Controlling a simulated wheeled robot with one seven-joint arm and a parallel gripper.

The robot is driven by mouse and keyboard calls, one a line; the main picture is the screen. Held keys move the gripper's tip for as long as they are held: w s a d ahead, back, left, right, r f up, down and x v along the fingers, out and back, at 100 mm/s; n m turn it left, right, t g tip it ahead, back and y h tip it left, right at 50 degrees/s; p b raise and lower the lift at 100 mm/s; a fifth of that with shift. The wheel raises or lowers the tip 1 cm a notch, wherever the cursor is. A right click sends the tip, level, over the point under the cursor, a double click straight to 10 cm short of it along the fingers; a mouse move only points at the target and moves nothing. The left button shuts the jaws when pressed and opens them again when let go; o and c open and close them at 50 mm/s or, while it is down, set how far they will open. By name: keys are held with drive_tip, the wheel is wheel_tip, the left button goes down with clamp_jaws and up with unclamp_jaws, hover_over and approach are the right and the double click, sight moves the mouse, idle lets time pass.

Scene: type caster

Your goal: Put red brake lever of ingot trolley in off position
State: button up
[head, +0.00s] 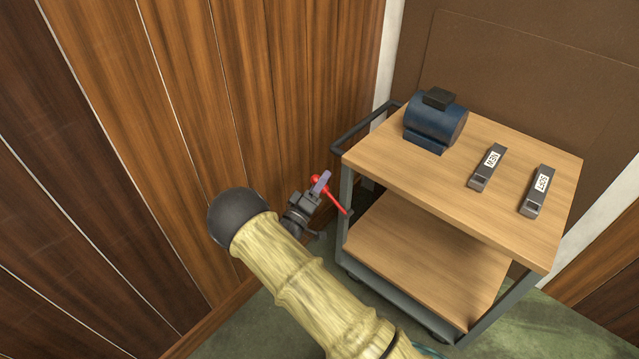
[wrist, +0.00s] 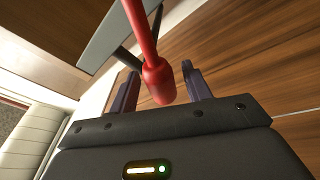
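The ingot trolley (head: 420,180) has a wooden top, a lower wooden shelf and a grey frame. Its red brake lever (head: 334,200) sticks out at the trolley's left end, beside the frame post. In the wrist view the red lever (wrist: 146,38) comes down from the top, and its thick rounded end sits between my two purple fingers. My gripper (head: 321,182) is at the lever in the head view. In the wrist view my gripper (wrist: 160,68) is open, with a visible gap on both sides of the lever's end. The lever's pivot is hard to make out.
A blue motor-like block (head: 435,122) and two grey labelled ingots (head: 487,167) (head: 538,190) lie on the trolley top. A grey push handle (head: 362,125) juts out at its left end. A wooden wall (head: 200,100) stands close on the left.

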drive_tip(key=p+v, duration=0.4)
drive_tip(key=v, duration=1.3)
drive_tip(key=shift+s, duration=0.2)
drive_tip(key=shift+a+f, duration=0.1)
drive_tip(key=shift+w, duration=0.1)
